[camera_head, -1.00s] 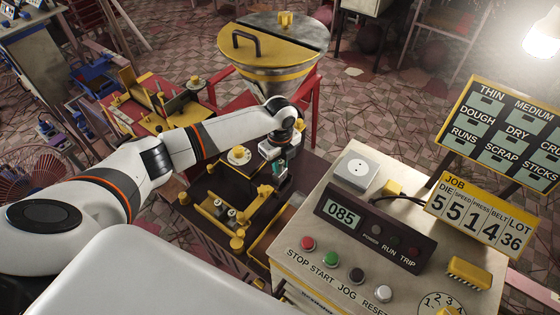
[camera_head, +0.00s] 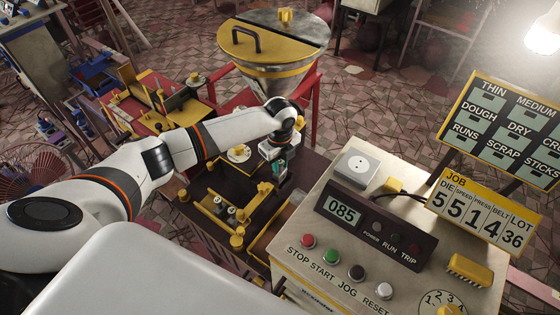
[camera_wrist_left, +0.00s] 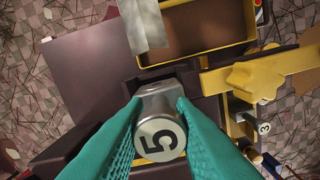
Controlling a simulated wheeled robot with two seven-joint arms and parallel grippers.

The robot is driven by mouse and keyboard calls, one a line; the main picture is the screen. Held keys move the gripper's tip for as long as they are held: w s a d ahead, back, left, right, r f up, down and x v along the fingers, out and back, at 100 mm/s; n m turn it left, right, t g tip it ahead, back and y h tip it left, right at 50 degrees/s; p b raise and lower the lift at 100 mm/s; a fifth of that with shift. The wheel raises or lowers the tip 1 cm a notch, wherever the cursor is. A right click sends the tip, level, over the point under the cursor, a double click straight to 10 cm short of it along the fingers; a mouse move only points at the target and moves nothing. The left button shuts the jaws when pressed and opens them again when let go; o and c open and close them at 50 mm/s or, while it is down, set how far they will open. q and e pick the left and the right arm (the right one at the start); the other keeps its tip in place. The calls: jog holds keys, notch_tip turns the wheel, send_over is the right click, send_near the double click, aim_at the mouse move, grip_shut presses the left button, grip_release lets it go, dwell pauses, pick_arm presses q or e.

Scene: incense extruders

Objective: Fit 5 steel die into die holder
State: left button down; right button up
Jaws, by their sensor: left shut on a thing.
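My left gripper (camera_wrist_left: 153,128) is shut on a steel die marked 5 (camera_wrist_left: 160,133), with teal fingers on its two sides. In the head view this gripper (camera_head: 279,170) points down over the dark bench, and the die is too small to make out there. In the wrist view a dark block (camera_wrist_left: 128,88) lies just beyond the die, partly hidden by it and the fingers. I cannot tell whether this is the die holder or whether the die touches it. A yellow star knob on a bar (camera_wrist_left: 250,80) is to its right. Another die, marked 3 (camera_wrist_left: 264,128), sits further right. My right gripper is not in view.
A yellow rack with small steel dies (camera_head: 232,212) is left of the gripper. A yellow-edged tray (camera_wrist_left: 195,45) lies beyond the die. The control console (camera_head: 335,250) stands close on the right, and the hopper (camera_head: 275,75) stands behind.

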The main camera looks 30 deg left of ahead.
pick_arm(q)
jog(key=shift+f+b, duration=0.45)
jog(key=shift+f, duration=0.75)
dwell(0.6)
jog(key=c, duration=1.1)
grip_release()
notch_tip(320, 180, up, 11)
jog(key=b, duration=0.3)
jog(key=shift+f, duration=0.15)
jog(key=shift+r, duration=0.65)
